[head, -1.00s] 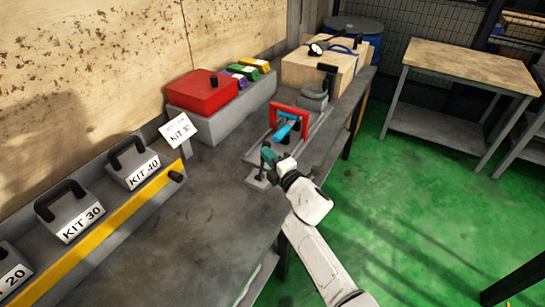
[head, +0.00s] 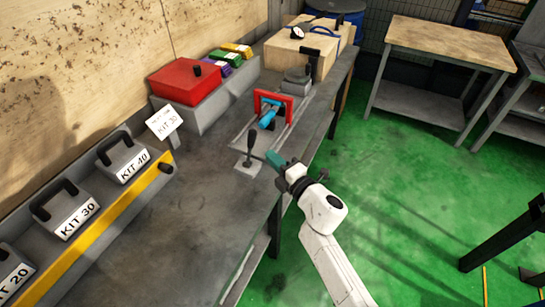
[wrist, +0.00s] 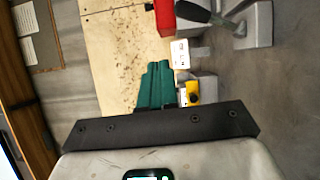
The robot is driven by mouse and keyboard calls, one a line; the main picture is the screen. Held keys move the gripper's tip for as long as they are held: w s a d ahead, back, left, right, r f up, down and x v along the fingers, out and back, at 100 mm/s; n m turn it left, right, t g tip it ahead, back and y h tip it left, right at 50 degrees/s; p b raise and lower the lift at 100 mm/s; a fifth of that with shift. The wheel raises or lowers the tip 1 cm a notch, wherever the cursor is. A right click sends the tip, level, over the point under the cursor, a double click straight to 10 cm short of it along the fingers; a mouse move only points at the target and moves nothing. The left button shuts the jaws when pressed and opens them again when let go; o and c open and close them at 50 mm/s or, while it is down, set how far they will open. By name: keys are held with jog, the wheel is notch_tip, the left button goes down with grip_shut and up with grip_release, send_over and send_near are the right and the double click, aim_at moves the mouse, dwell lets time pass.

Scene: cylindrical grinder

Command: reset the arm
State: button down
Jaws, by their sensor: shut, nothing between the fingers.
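My gripper (head: 275,160) is at the right edge of the grey bench (head: 190,210) in the head view, at the end of my white arm. Its teal fingers are together with nothing between them; they also show in the wrist view (wrist: 156,87). The fingertips are just right of a dark upright lever (head: 252,147) on a small pale base, apart from it as far as I can tell.
A red frame with a blue cylinder (head: 268,118) stands behind the lever. A red box (head: 183,82) is at the back left. KIT 40 (head: 122,157) and KIT 30 (head: 65,210) blocks sit at left behind a yellow strip. Green floor (head: 400,220) at right is open.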

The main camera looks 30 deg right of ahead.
jog(key=s+d+f+m+g+h+b, duration=0.1)
jog(key=s+d+f+m+g+h, duration=0.3)
jog(key=s+m, duration=0.35)
jog(key=s+d+f+m+g+h+b, duration=0.1)
jog(key=s+d+f+m+g+h, duration=0.3)
jog(key=s+m, duration=0.35)
jog(key=s+a+f+m+g+y, duration=0.1)
jog(key=s+a+m+g, duration=0.1)
jog(key=s, duration=0.6)
jog(key=s+a+f+m+g+y, duration=0.2)
jog(key=s+g, duration=0.2)
jog(key=s, duration=0.4)
jog(key=s+a+f+m+g+y+b, duration=0.1)
jog(key=s+a+m+g+y, duration=0.1)
jog(key=s, duration=0.6)
jog(key=shift+a+f+g, duration=0.25)
jog(key=shift+f+g, duration=0.15)
jog(key=shift+g, duration=0.1)
jog(key=c, duration=1.8)
grip_release()
jog(key=shift+w, duration=0.1)
jog(key=shift+c, duration=0.2)
